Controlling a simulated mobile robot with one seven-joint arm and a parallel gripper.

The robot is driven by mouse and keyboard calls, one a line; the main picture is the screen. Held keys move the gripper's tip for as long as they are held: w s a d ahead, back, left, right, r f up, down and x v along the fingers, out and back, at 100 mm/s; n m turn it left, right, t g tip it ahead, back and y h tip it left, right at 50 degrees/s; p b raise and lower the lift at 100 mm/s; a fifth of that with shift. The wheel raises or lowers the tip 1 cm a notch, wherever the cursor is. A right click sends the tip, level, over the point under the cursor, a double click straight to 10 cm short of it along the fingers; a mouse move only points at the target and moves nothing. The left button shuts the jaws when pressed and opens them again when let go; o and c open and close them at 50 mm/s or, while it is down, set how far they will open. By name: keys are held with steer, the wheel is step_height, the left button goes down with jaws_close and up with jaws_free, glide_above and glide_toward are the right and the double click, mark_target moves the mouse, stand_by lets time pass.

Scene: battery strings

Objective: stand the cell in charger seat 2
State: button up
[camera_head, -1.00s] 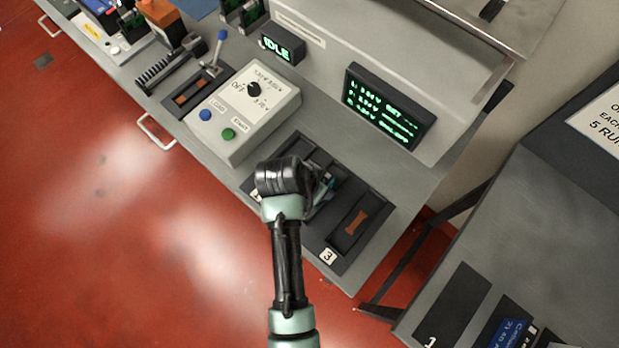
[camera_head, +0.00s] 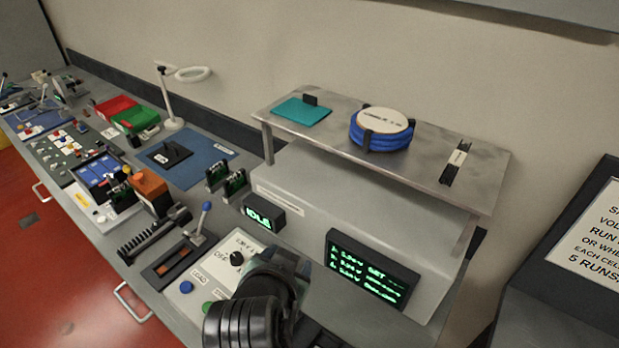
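The charger (camera_head: 222,262) stands at the lower middle, a pale control box with a black knob and coloured buttons. Its seats are almost wholly out of frame or behind my arm; only a dark edge (camera_head: 318,338) shows at the bottom, and seat 2 cannot be made out. No cell can be made out in the seats. My arm's black wrist covers the box's right part. My gripper's fingers are hidden, so whether they hold anything cannot be seen. A small display (camera_head: 264,218) reads IDLE. A larger screen (camera_head: 372,268) shows several green lines, too small to read surely.
A raised shelf (camera_head: 460,195) over the charger housing carries a blue coil (camera_head: 380,136) and a teal pad (camera_head: 302,111). Left along the bench are an orange block (camera_head: 150,190), a lever (camera_head: 203,220), a lamp (camera_head: 172,100) and bins (camera_head: 134,117). A dark sign stand (camera_head: 560,265) is right.

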step_height(320, 180, up, 28)
steer(key=w+d+n+t, duration=0.2)
steer(key=w+n+t, duration=0.1)
steer(key=t, duration=0.6)
steer(key=s+d+r+n+t, duration=0.1)
steer(key=s+r+t, duration=0.3)
steer(key=r, duration=0.6)
steer(key=s+r+n+t+y, duration=0.1)
steer(key=s+r+t, duration=0.3)
steer(key=s+r, duration=0.4)
steer(key=shift+d+r+t, duration=0.3)
steer(key=shift+d+r, duration=0.05)
steer(key=shift+r, duration=0.6)
